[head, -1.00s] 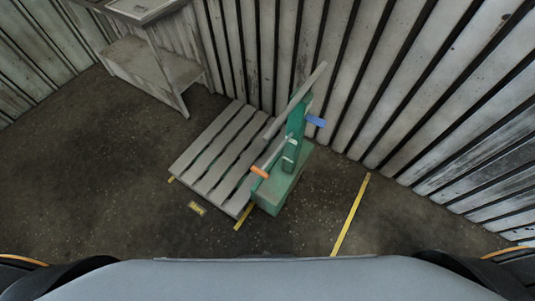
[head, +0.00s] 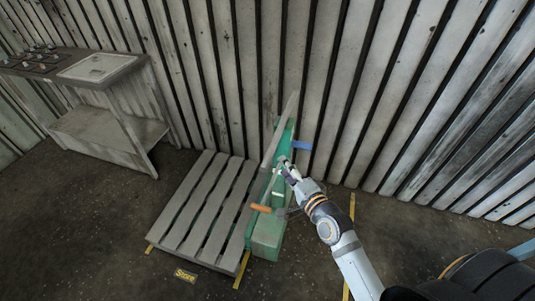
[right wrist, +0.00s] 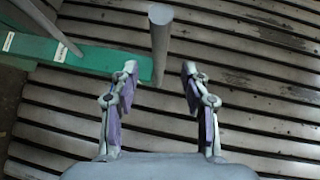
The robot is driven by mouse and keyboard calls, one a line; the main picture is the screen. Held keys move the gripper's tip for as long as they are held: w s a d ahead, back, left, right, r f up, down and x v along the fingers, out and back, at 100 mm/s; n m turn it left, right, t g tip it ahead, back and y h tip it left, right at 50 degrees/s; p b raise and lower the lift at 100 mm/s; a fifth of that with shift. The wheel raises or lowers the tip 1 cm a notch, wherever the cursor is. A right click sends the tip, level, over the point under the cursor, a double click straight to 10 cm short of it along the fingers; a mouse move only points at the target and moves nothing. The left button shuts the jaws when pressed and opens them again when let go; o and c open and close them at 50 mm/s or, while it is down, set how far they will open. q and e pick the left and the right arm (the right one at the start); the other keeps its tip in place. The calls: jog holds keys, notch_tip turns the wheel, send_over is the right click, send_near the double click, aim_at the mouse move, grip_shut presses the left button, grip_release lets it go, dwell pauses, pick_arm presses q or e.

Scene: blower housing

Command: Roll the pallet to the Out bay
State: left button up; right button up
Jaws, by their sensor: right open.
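A grey slatted pallet (head: 203,212) lies on the floor in the head view, beside a green jack (head: 268,236) with an upright green mast. A long grey bar (head: 280,130) slants up along the mast. An orange grip (head: 261,209) and a blue lever (head: 302,145) stick out from the jack. My right gripper (head: 286,170) is open and empty, close to the mast. In the right wrist view, a grey bar (right wrist: 160,40) reaches down between the open fingertips (right wrist: 160,78); I cannot tell whether it touches them. My left gripper is not in view.
A floor label reading "Store" (head: 186,275) lies in front of the pallet, with yellow floor lines (head: 242,270) near it. A grey workbench (head: 110,125) stands at the left. A corrugated wall (head: 220,80) closes off the back. Dark floor is clear at the lower left.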

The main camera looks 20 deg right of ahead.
aim_at(271, 151)
jog(key=x, duration=1)
grip_shut()
